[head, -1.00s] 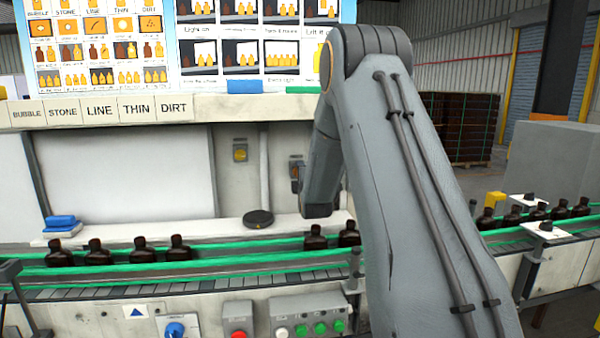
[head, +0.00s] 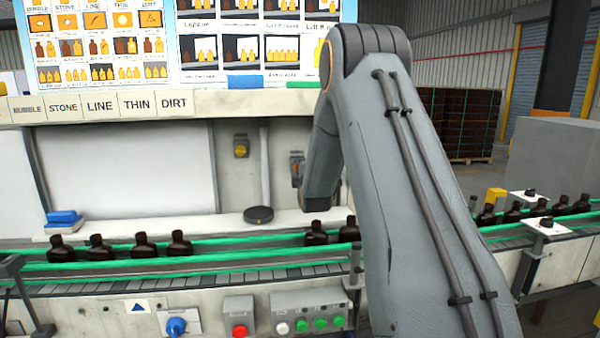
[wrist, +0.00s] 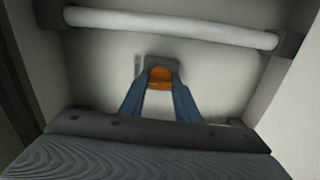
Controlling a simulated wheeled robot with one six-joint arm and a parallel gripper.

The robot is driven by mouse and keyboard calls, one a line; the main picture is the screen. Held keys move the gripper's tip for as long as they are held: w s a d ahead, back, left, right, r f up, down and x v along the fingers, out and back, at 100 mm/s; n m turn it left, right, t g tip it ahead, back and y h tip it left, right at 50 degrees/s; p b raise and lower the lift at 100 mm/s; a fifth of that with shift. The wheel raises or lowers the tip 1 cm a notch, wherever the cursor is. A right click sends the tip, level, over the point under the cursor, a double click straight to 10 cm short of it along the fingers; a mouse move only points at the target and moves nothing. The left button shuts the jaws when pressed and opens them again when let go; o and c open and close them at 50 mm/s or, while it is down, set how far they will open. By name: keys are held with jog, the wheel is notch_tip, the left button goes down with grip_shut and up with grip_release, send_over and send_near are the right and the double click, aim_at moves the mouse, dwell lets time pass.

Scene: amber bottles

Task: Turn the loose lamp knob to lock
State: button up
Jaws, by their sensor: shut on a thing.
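The orange lamp knob (wrist: 160,77) sits on a dark mount on a pale panel, in the upper middle of the wrist view. My gripper (wrist: 159,90) has its two blue-grey fingers closed on the knob's sides, one left and one right. In the head view an orange knob on a grey plate (head: 297,171) shows just left of my forearm, on the back wall. My gripper itself is hidden behind my arm there. I cannot read the knob's angle or any lock mark.
A white tube (wrist: 170,26) runs across above the knob in the wrist view. A yellow knob (head: 241,147) is on the wall to the left. Dark bottles (head: 140,245) stand on the conveyor (head: 220,263) below, between green rails. A black round disc (head: 258,214) lies on the ledge.

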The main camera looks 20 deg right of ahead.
jog(key=shift+m+b, duration=6.85)
jog(key=shift+m, duration=1.85)
jog(key=o, duration=1)
jog(key=shift+o, duration=0.2)
